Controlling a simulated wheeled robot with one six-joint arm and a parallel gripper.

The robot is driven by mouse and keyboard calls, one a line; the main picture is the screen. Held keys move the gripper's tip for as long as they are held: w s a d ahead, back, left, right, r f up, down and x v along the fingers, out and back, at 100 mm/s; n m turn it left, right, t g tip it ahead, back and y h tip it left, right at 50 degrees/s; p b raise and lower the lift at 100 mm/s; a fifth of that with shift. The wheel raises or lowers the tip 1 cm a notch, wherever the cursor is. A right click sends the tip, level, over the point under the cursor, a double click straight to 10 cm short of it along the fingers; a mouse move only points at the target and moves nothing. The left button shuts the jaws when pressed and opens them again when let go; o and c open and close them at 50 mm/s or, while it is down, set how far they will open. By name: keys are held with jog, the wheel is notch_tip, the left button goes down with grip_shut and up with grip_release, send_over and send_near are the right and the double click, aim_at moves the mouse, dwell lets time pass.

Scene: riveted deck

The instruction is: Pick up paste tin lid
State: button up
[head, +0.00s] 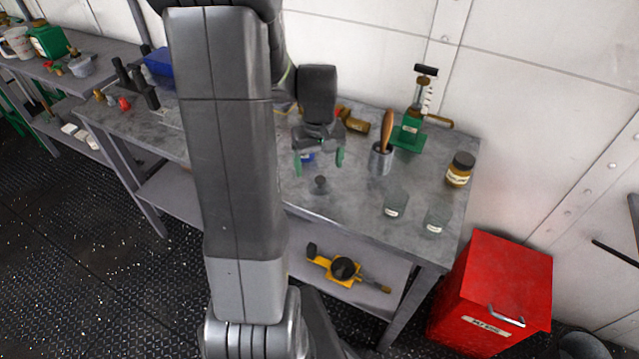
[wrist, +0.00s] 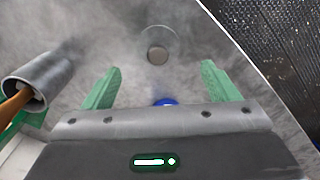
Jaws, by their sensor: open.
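A small grey round lid with a raised knob (head: 320,186), which looks like the paste tin lid, lies on the grey metal bench (head: 345,212). In the wrist view the lid (wrist: 157,52) shows as a pale disc with a darker knob, just beyond my fingertips and roughly centred between them. My gripper (head: 319,161) is open and empty above the bench, with its green fingers apart; it also shows in the wrist view (wrist: 159,70). A blue item (head: 308,157) stands behind the lid, partly hidden by my gripper; only its edge (wrist: 166,102) shows in the wrist view.
A metal cup with a wooden-handled tool (head: 381,161) stands right of my gripper. Two clear glasses (head: 395,206) and a dark-lidded amber jar (head: 459,172) are farther right. A green-based stand (head: 408,135) is behind. A red bin (head: 497,285) is beside the bench. Bench around the lid is clear.

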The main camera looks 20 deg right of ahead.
aim_at(320, 179)
jog(key=shift+s+f+p, duration=0.15)
jog(key=shift+f+p, duration=0.05)
jog(key=shift+f, duration=1.25)
jog(key=shift+s+f+p, duration=0.1)
jog(key=shift+f+p, duration=0.1)
jog(key=shift+f, duration=1.2)
jog(key=c, duration=1.1)
